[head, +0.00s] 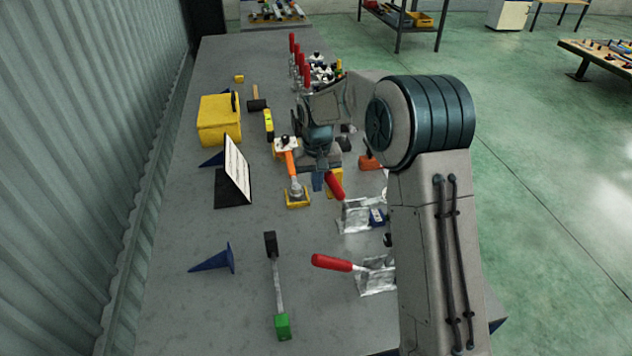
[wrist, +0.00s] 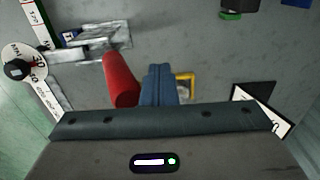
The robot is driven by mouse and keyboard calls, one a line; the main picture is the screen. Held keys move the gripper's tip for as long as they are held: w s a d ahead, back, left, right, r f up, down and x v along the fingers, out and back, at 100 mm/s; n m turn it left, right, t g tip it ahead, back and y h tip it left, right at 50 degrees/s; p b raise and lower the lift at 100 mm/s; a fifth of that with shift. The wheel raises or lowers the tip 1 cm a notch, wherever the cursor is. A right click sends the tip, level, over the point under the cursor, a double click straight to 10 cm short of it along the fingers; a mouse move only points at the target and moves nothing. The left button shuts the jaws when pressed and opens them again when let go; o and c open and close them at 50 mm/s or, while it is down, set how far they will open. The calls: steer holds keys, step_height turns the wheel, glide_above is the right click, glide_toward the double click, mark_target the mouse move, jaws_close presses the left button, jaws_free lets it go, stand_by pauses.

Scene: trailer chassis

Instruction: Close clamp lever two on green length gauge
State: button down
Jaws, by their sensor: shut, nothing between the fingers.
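A red clamp lever (head: 334,185) tilts up from a silvery clamp base (head: 362,214) beside my forearm. My gripper (head: 318,181) points down just left of it. In the wrist view, the lever's red handle (wrist: 121,80) stands immediately left of my blue fingers (wrist: 160,85), which are shut and empty. I cannot tell whether they touch it. The metal clamp (wrist: 100,38) lies farther left, near a white scale strip (wrist: 45,97). A second red lever (head: 331,262) sticks out leftward nearer the front. My forearm hides much of the gauge, and its green colour is not clear.
A tool with a green block end (head: 282,326) lies at the front. A blue wedge (head: 215,260), a black-backed white panel (head: 236,170), an orange-handled tool (head: 291,165) and a yellow box (head: 219,120) occupy the left. Several red levers (head: 299,65) stand behind. The front-left bench is mostly clear.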

mark_target(332, 176)
steer(key=shift+w+d+r+p, duration=0.15)
steer(key=shift+d+r, duration=0.05)
steer(key=shift+d, duration=0.35)
steer(key=shift+w+d+r+p, duration=0.1)
steer(key=shift+w+d+r, duration=0.05)
steer(key=shift+d, duration=0.4)
steer(key=shift+w+d+r+p, duration=0.15)
steer(key=shift+d+r, duration=0.05)
steer(key=shift+d, duration=0.55)
steer(key=shift+w+d+r, duration=0.15)
steer(key=shift+w+d, duration=0.05)
steer(key=shift+d, duration=0.55)
steer(key=shift+a+r+p, duration=0.2)
steer(key=shift+r+p, duration=0.25)
steer(key=shift+r, duration=0.05)
step_height(332, 176, up, 7)
steer(key=p, duration=0.4)
steer(key=shift+f, duration=0.15)
